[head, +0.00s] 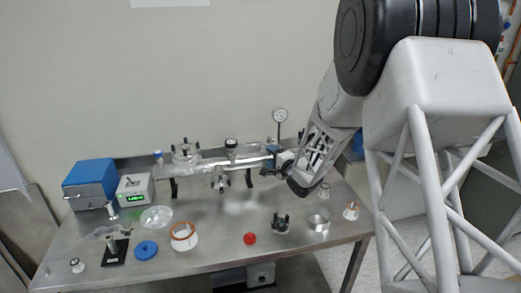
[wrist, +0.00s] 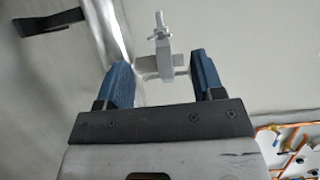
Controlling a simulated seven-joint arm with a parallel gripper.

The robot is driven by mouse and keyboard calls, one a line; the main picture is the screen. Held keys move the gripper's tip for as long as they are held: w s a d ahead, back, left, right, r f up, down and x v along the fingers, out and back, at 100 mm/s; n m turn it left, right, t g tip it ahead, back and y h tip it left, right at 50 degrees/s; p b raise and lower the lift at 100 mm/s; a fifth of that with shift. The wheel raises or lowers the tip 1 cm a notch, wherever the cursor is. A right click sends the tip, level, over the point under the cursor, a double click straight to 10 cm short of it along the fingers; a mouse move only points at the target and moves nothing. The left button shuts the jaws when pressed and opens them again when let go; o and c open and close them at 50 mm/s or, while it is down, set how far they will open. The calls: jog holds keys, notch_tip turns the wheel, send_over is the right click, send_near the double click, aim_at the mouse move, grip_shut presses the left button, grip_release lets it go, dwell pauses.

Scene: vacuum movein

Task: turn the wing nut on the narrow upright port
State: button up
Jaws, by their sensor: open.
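My gripper (wrist: 162,66) is open, with its two blue fingers apart and nothing held between them. In the wrist view, a pale clamp (wrist: 164,58) shows between and just beyond the fingertips, apart from both of them as far as I can see. A threaded bolt with a small wing nut (wrist: 160,33) sticks out from the clamp, on the side away from my gripper's palm. My wrist hides the clamp there.
A blue box (head: 90,185) and a white meter (head: 135,190) stand at the left. Along the front of the metal table (head: 215,235) lie a blue disc (head: 146,250), an orange-rimmed cup (head: 184,237), a red cap (head: 250,239), a black-knobbed part (head: 281,224) and a metal cup (head: 318,220).

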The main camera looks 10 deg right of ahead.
jog(key=shift+x, duration=3.65)
jog(key=shift+c, duration=0.2)
jog(key=c, duration=0.9)
jog(key=shift+n, duration=0.8)
jog(key=o, duration=0.9)
jog(key=shift+o, duration=0.2)
jog(key=shift+s+d, duration=0.1)
jog(key=shift+s, duration=0.05)
jog(key=v, duration=0.7)
jog(key=shift+s+r, duration=0.2)
jog(key=shift+s, duration=0.1)
